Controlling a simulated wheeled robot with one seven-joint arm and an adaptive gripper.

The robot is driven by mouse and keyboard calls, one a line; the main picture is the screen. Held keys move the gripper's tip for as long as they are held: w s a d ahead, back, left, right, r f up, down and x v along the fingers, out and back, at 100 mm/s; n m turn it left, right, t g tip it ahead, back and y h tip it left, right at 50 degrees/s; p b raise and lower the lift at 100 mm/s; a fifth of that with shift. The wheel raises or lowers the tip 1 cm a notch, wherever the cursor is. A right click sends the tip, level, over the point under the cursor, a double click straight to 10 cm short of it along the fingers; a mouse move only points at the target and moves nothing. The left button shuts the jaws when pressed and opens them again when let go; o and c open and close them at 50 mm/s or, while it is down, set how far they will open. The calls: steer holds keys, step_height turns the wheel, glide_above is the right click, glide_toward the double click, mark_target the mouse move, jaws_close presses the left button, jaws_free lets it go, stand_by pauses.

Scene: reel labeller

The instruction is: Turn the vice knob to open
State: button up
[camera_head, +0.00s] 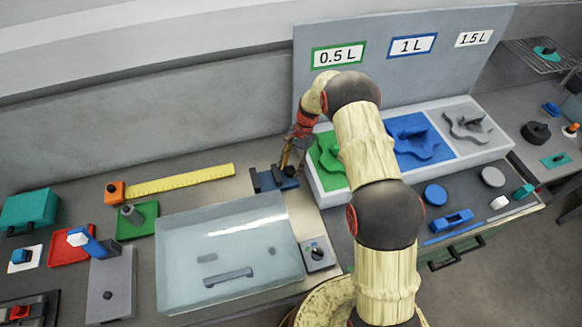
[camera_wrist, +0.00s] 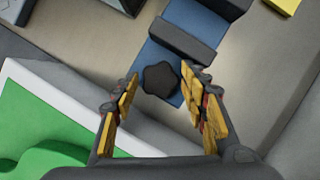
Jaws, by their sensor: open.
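The vice (camera_head: 266,181) is blue with dark jaws and stands on the bench left of the green 0.5 L section. In the wrist view its blue body (camera_wrist: 196,18) and a dark jaw bar (camera_wrist: 182,40) show at the top. The vice knob (camera_wrist: 160,78) is black and lobed, at the near end of the blue body. My gripper (camera_head: 291,160) is over the vice's right end in the head view. In the wrist view my gripper (camera_wrist: 163,88) is open, with one yellow finger on each side of the knob. I cannot tell whether either finger touches it.
A white-rimmed tray (camera_head: 325,195) with green, blue and grey sections stands right of the vice, close to my gripper. A clear-lidded box (camera_head: 225,250) lies in front of the vice. A yellow ruler (camera_head: 180,181) lies to the left. An upright labelled panel (camera_head: 400,75) stands behind.

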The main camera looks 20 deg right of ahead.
steer(key=v, duration=1.2)
